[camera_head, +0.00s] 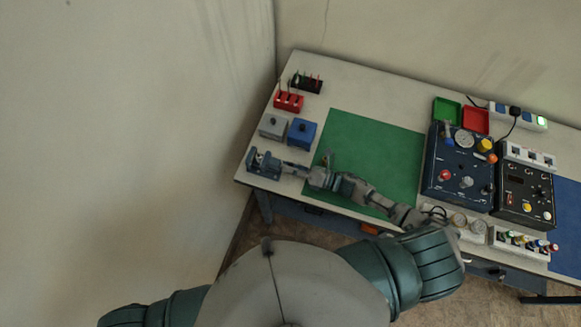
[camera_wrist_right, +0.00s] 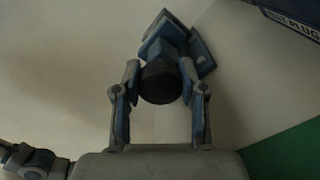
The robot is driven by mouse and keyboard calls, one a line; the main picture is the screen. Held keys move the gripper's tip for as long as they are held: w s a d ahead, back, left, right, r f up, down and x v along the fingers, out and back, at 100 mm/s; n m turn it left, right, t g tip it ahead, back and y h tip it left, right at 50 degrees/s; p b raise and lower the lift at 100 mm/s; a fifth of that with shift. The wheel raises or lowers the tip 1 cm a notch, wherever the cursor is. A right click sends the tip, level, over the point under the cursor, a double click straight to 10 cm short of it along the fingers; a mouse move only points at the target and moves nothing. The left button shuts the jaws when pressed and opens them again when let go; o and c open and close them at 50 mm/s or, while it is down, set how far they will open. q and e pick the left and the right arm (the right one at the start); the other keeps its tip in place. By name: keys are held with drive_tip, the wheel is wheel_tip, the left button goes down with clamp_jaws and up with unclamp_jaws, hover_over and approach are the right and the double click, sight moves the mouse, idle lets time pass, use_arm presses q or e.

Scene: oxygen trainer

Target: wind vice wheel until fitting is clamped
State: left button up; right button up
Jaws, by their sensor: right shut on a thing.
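The small blue vice (camera_head: 263,164) stands at the left front corner of the bench; it also shows in the right wrist view (camera_wrist_right: 172,32), beyond my fingers. Its dark round wheel (camera_wrist_right: 161,82) faces my right wrist camera. My right gripper (camera_head: 288,167) reaches in from the right. In the right wrist view my right gripper (camera_wrist_right: 160,88) has one finger on each side of the wheel and is shut on it. I cannot make out the fitting or the gap between the vice jaws. My left gripper is not in view.
A grey box (camera_head: 272,125) and a blue box (camera_head: 302,132) stand just behind the vice. Red (camera_head: 289,102) and black racks stand farther back. A green mat (camera_head: 372,150) lies under my right arm. Dark control panels (camera_head: 459,165) fill the right side.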

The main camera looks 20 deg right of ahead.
drive_tip(key=shift+w+d, duration=0.1)
idle(0.4)
drive_tip(key=o, duration=1.2)
drive_tip(key=shift+c, duration=0.2)
drive_tip(key=shift+d, duration=0.1)
drive_tip(key=v, duration=1.2)
drive_tip(key=shift+f, duration=0.15)
